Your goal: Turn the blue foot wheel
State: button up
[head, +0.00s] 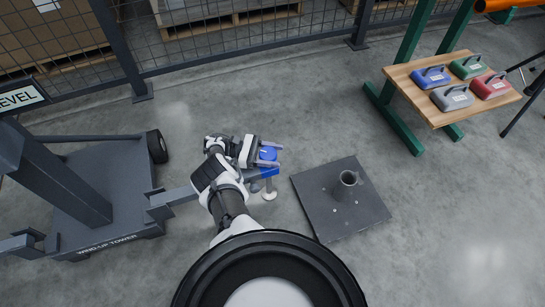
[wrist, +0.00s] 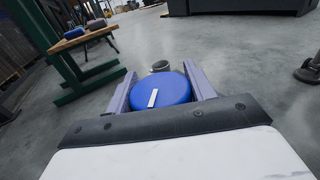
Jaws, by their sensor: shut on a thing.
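The blue foot wheel (head: 268,153) is a round blue knob at the end of an outrigger leg (head: 180,194) of the wind-up tower. My gripper (head: 278,156) reaches it from the left and is shut on it, one finger on each side. In the wrist view the wheel (wrist: 160,93) lies between the two grey fingers of my gripper (wrist: 163,80), with a white stripe on its top running roughly away from me. The leg's blue end section (head: 262,172) and a pale foot (head: 269,192) show below the wheel. Whether the foot touches the floor cannot be told.
The wind-up tower (head: 75,175) stands at left on a dark wheeled base. A dark square plate with an upright tube (head: 342,198) lies right of the wheel. A wooden bench (head: 445,100) with several coloured weights stands at upper right. Mesh fencing (head: 240,40) runs behind. Open floor lies between.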

jog(key=shift+r, duration=0.1)
dwell(0.3)
jog(key=o, duration=1)
jog(key=shift+d, duration=0.1)
jog(key=shift+c, duration=0.2)
